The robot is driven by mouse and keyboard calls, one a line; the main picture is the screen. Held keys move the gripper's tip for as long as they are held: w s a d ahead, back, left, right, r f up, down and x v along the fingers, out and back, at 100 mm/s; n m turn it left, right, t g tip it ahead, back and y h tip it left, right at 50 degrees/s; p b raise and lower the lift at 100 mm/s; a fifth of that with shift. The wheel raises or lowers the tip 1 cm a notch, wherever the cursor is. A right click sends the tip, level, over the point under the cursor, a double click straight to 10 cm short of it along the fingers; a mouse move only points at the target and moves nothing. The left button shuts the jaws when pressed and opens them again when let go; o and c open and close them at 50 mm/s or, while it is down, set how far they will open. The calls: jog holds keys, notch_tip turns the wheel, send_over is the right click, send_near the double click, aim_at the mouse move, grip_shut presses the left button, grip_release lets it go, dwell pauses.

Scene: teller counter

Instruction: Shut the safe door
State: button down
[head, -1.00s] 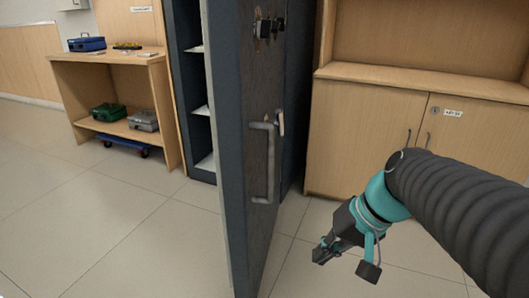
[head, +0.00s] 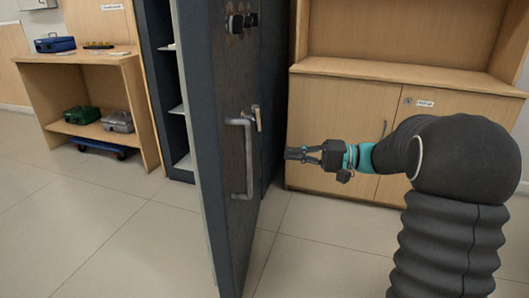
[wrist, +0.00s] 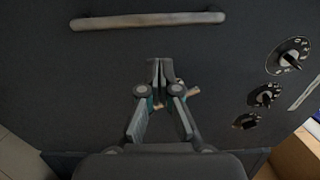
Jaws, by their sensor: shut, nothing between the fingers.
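The safe door (head: 232,155) stands open, swung out from the dark safe (head: 157,70), whose shelves show to its left. The door's outer face carries a vertical grey bar handle (head: 247,160), a small lever beside it and dials higher up. My gripper (head: 289,154) is shut and empty, to the right of the handle in the head view, pointing left at the door's outer face. In the wrist view my gripper (wrist: 160,64) is in front of the dark door face (wrist: 60,90), with the bar handle (wrist: 148,20) beyond the fingertips. I cannot tell whether it touches the door.
A wooden cabinet (head: 340,130) stands behind my arm at the right. At the left, a wooden shelf unit (head: 95,60) holds a blue box (head: 54,44), a green box (head: 80,114) and a grey box (head: 117,122). The tiled floor (head: 100,210) left of the door is clear.

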aim_at(231, 150)
jog(key=a, duration=0.4)
jog(key=w+a, duration=0.1)
jog(key=a, duration=0.4)
jog(key=w+a, duration=0.1)
jog(key=a, duration=0.3)
jog(key=shift+a, duration=0.15)
